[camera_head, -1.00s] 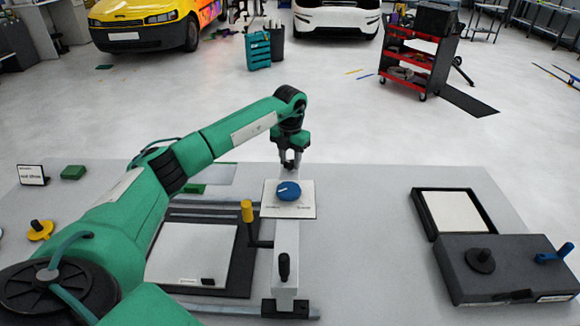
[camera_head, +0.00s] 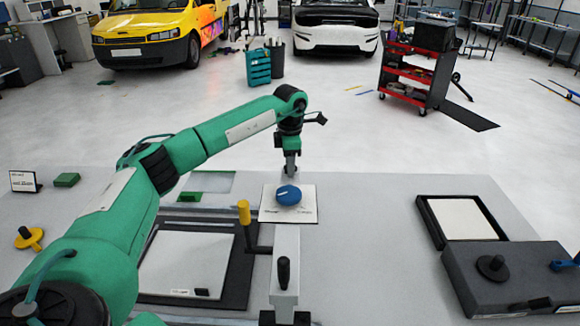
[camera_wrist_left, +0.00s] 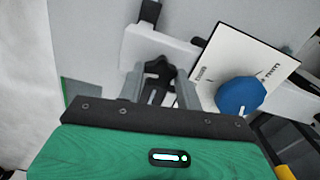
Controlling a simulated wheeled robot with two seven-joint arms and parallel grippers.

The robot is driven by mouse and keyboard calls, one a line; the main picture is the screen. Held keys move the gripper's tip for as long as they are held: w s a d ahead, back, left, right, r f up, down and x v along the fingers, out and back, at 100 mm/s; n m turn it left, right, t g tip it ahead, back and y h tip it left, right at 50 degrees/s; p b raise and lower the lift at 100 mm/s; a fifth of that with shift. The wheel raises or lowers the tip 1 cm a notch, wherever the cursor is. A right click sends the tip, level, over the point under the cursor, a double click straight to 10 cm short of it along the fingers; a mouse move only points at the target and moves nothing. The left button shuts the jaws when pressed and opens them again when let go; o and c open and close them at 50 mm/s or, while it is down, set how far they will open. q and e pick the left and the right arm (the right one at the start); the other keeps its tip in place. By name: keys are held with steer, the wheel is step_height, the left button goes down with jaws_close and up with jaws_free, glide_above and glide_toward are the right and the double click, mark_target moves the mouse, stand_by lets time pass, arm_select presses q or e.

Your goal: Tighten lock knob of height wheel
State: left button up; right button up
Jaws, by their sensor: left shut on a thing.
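The blue height wheel (camera_head: 288,195) sits on a white marked plate (camera_head: 270,214) at the middle of the table. It also shows in the left wrist view (camera_wrist_left: 240,96), with a short white mark on its edge. My left gripper (camera_head: 291,172) is low, just behind the plate. In the left wrist view its fingers (camera_wrist_left: 161,88) are closed around a black lobed knob (camera_wrist_left: 158,72) beside the white beam. This looks like the lock knob; it is hidden in the head view. My right gripper is out of view.
A yellow-topped lever (camera_head: 244,212) stands left of the wheel, beside a white panel (camera_head: 188,262). A black-handled post (camera_head: 283,272) stands in front. An open tray (camera_head: 460,220) and a dark box (camera_head: 510,272) are at the right. The table between is clear.

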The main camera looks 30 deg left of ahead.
arm_select(q)
steer(key=shift+r+m, duration=0.1)
steer(key=shift+m, duration=0.7)
steer(key=shift+b, duration=0.3)
steer(key=o, duration=1)
step_height(320, 180, up, 14)
steer(key=b, duration=0.3)
